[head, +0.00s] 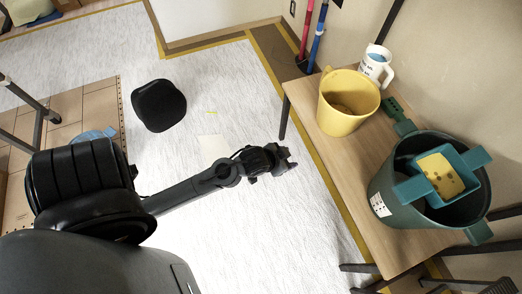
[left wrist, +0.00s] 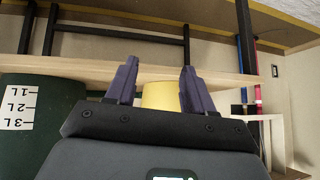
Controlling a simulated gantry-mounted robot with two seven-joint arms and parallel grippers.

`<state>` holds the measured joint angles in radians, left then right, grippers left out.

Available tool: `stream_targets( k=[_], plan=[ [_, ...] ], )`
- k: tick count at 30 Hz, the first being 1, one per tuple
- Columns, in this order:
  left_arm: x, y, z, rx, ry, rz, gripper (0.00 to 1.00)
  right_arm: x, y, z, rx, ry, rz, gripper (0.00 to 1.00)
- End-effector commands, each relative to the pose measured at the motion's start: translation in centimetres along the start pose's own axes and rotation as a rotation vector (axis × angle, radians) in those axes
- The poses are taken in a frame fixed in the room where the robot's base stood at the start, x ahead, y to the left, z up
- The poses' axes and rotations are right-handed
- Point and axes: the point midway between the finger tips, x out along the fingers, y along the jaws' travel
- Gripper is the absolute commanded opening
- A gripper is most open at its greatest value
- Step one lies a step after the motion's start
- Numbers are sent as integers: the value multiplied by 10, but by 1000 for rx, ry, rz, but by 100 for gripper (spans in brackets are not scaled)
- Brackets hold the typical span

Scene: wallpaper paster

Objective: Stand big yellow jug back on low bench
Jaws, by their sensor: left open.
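The big yellow jug (head: 335,118) stands on the wooden low bench (head: 355,175), near its far part, with its open mouth facing up toward the head camera. My left gripper (head: 290,162) is open and empty, held left of the bench edge and apart from the jug. In the left wrist view, the open fingers of the left gripper (left wrist: 158,72) frame part of the yellow jug (left wrist: 160,95) beyond them. The jug's lower or upper part is hidden there by the gripper body. My right gripper is not in view.
A large green bucket (head: 388,185) with a teal container (head: 472,172) inside stands on the near part of the bench. A white jug (head: 376,68) stands behind the yellow jug. Red and blue poles (head: 318,38) stand by the wall. A black stool (head: 158,105) is on the floor.

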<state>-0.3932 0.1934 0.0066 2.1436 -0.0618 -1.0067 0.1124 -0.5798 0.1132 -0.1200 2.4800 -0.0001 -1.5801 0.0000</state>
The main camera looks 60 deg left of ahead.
Motion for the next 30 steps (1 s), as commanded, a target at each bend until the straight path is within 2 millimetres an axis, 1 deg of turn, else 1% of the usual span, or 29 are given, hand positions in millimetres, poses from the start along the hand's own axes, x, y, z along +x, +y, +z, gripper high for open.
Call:
stream_targets(
  k=[1,3,6,9,10,12,15,24,28,30],
  plan=[
    [-21,17,16,10,-75,21,53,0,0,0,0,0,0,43],
    [-47,35,33,24,-172,47,53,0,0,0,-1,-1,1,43],
    [-81,53,53,41,-284,84,53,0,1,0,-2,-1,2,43],
    [-105,63,66,53,-361,110,53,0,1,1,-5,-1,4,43],
    [-110,66,69,55,-376,116,53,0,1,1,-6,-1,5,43],
    [-119,69,73,60,-404,127,53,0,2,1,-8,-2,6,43],
    [-124,71,76,63,-420,133,53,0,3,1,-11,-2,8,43],
    [-125,71,75,63,-421,133,53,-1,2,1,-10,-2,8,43],
    [-130,70,70,63,-420,132,53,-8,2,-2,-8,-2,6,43],
    [-136,69,64,63,-420,132,53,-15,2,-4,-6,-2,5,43]
  ],
)
